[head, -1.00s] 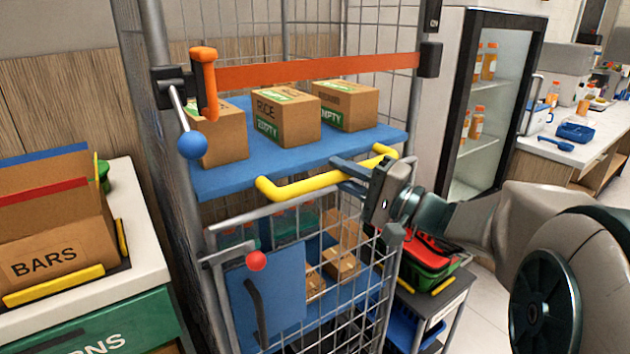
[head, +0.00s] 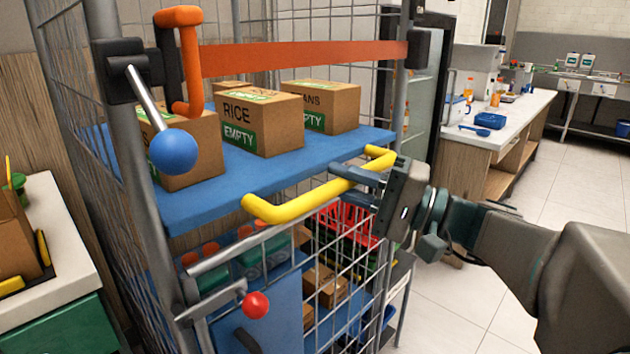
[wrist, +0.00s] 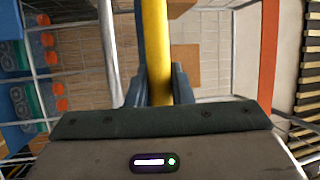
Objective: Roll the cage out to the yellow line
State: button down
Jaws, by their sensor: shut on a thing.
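The cage (head: 122,150) is a tall grey wire trolley with blue shelves, filling the left and middle of the head view. A yellow handle bar (head: 300,202) runs across its front at the upper shelf's edge. My gripper (head: 362,180) is shut on the right part of this bar. In the wrist view the yellow bar (wrist: 156,50) passes between my fingers (wrist: 155,85). An orange strap (head: 300,58) crosses above the boxes. A blue-knobbed lever (head: 172,151) and a red-knobbed latch (head: 255,304) sit on the cage's left front. The yellow line is not in view.
Cardboard boxes (head: 262,122) stand on the cage's upper shelf, with crates and boxes below. A white-topped counter (head: 62,245) is close on the left. Another counter (head: 500,130) stands back right. Tiled floor (head: 560,210) is open at the right.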

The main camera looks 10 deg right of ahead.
jog(key=shift+s+d, duration=0.2)
jog(key=shift+s, duration=0.1)
jog(key=c, duration=1.3)
grip_release()
jog(key=shift+s+d, duration=0.1)
jog(key=shift+d, duration=0.05)
jog(key=v, duration=1.3)
jog(key=shift+d+f, duration=0.15)
jog(key=shift+d, duration=0.1)
